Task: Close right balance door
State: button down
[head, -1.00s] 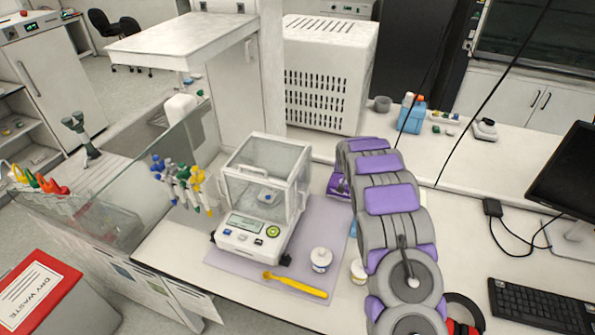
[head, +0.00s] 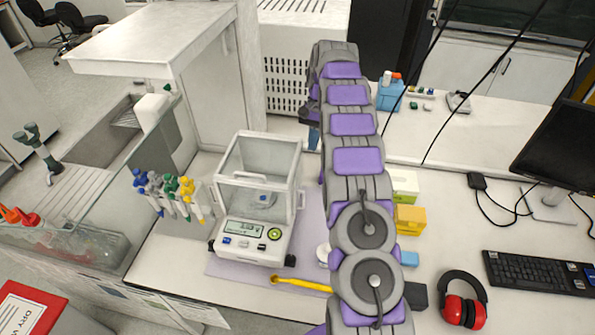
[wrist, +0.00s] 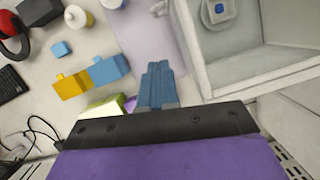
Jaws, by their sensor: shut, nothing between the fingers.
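The balance (head: 252,232) is a white unit with a clear-walled weighing chamber (head: 258,165), standing on a purple mat (head: 222,268) in the head view. Its right wall (head: 297,190) is seen nearly edge-on, so how far the right door stands open is unclear. In the wrist view the chamber frame (wrist: 265,75) fills the upper right, with a small blue item (wrist: 218,8) on the pan inside. My gripper (head: 314,138) is to the right of the balance, near its rear corner. In the wrist view its blue fingers (wrist: 157,72) are together and empty, beside the chamber and apart from it.
Yellow (head: 410,219) and blue (head: 410,259) blocks, red earmuffs (head: 464,302) and a keyboard (head: 540,272) lie right of my arm. A yellow spatula (head: 300,284) lies before the balance. Pipettes (head: 165,190) stand at left. A white vented box (head: 285,85) is behind.

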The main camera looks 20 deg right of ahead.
jog(key=d+b+x, duration=0.1)
jog(key=b+x, duration=0.6)
jog(key=x, duration=0.3)
jog(key=s+a, duration=0.5)
jog(key=s, duration=0.1)
jog(key=shift+a+f, duration=0.15)
jog(key=shift+f, duration=0.2)
dwell(0.9)
jog(key=shift+s, duration=0.1)
